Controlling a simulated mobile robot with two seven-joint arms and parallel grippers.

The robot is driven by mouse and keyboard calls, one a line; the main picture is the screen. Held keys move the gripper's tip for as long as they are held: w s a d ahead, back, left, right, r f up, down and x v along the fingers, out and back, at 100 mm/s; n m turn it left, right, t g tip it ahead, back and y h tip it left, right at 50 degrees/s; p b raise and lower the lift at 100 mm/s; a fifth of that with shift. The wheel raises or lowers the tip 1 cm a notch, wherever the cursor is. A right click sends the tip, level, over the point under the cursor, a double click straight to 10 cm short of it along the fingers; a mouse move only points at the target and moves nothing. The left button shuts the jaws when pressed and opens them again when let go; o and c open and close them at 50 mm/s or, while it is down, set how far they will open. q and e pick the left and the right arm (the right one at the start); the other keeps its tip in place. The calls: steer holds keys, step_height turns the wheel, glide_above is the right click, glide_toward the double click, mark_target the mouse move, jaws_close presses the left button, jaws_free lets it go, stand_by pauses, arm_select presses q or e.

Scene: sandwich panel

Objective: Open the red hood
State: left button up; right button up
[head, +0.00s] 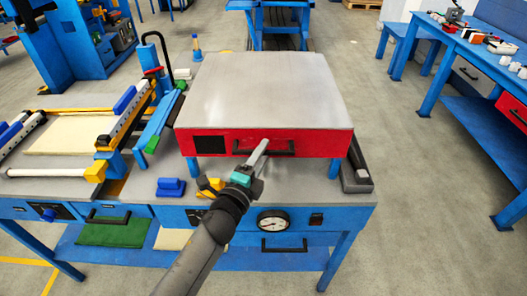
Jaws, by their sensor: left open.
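The red hood (222,143) has a flat grey metal top and a red front and stands on blue legs on the blue workbench. It appears closed and level. A dark bar handle (284,151) sits on its front. My right gripper is not in view.
Left of the hood are a blue and yellow clamp frame (148,115) and a black bent bar. Small blue and yellow blocks (171,187) lie below the hood's left side. A gauge (272,221) is on the bench front. A blue table (455,65) stands at right, with open floor between.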

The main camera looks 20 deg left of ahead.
arm_select(q)
steer(key=shift+w, duration=0.55)
steer(key=shift+c, duration=0.3)
jaws_close()
stand_by(0.8)
